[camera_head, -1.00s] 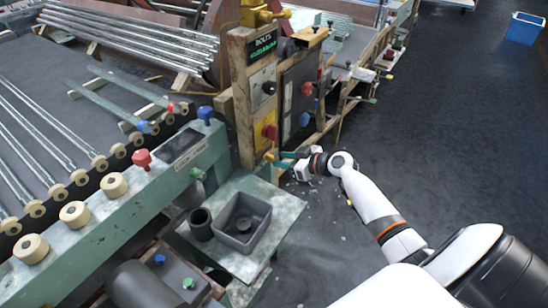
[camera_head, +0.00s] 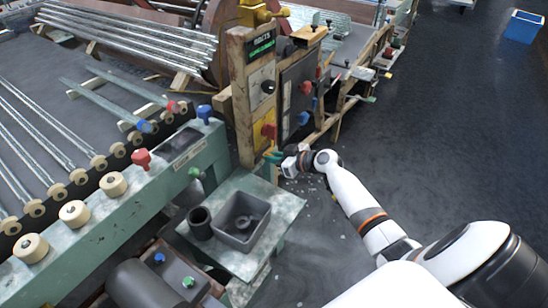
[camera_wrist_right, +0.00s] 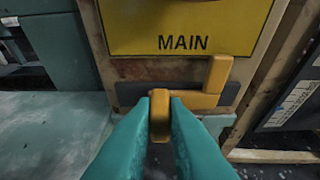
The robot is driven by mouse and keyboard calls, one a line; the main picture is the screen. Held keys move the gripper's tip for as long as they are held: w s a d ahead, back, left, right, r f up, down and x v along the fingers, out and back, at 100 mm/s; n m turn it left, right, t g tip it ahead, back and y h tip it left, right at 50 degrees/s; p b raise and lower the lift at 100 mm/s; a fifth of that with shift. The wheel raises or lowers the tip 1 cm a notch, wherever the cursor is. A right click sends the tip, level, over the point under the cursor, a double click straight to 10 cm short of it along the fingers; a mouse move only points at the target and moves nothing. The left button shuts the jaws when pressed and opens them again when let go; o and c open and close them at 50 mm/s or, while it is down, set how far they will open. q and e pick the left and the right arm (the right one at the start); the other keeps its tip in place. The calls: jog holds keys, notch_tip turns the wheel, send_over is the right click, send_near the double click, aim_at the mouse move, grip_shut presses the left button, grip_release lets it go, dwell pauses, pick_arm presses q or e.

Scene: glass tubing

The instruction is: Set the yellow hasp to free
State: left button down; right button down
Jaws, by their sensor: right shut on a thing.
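The yellow hasp (camera_wrist_right: 205,95) is on the front of the wooden post, just below a yellow plate marked MAIN (camera_wrist_right: 180,25). In the right wrist view its bar lies across a dark backing plate, with an upright part at the right and a stubby end at the left. My right gripper (camera_wrist_right: 160,118) is shut on that left end, one teal finger on each side. In the head view the right gripper (camera_head: 274,155) is at the lower part of the post and hides most of the hasp. My left gripper is not in view.
A green metal table with a grey tray (camera_head: 241,222) and a dark cup (camera_head: 200,223) stands in front. Open dark floor (camera_head: 450,150) lies to the right.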

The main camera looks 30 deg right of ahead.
aim_at(257, 162)
jog(key=a, duration=0.1)
jog(key=s+a, duration=0.1)
jog(key=shift+s+a, duration=0.1)
jog(key=shift+a, duration=0.2)
jog(key=shift+f, duration=0.15)
jog(key=c, duration=1.4)
grip_release()
jog(key=shift+a, duration=0.1)
jog(key=shift+c, duration=0.2)
